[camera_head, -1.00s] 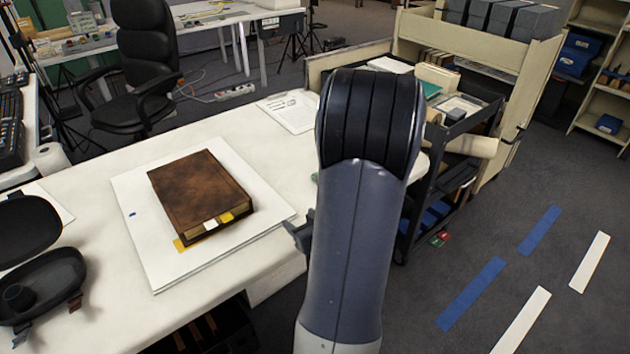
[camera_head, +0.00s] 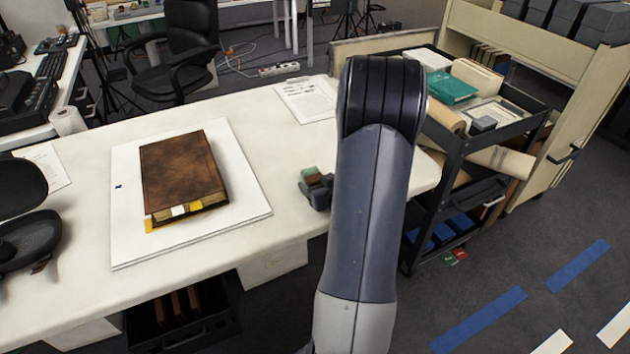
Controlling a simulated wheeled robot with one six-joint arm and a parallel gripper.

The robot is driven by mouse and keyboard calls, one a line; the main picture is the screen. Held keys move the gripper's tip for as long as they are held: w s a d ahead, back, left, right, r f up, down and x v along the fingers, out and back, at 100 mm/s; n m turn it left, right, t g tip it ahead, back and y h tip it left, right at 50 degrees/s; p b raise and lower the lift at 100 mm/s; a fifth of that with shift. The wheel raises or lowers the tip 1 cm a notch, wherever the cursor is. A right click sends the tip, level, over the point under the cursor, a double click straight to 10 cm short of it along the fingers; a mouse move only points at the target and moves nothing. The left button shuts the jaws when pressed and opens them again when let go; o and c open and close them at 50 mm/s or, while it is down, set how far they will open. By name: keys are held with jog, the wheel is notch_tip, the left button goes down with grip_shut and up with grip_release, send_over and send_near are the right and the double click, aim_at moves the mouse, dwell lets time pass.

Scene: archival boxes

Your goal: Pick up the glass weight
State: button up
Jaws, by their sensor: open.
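A small pale green block (camera_head: 308,170), which looks like the glass weight, sits on the white table just left of my raised arm. A small brown block (camera_head: 319,180) is right beside it, closer to the camera. My gripper (camera_head: 315,188) shows only in part as a dark grey shape at these blocks, sticking out left from behind my arm. It is open. My arm hides the rest of it, and I cannot tell whether the fingers are around or beside the green block.
A brown book (camera_head: 182,172) lies on a white board (camera_head: 245,205) at the table's left. A printed sheet (camera_head: 305,100) lies at the back. A black cart (camera_head: 470,140) with folders and rolls stands right of the table. Floor at lower right is clear apart from tape strips.

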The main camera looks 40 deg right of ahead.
jog(key=shift+w+f, duration=0.1)
jog(key=shift+w, duration=0.05)
jog(key=c, duration=1.2)
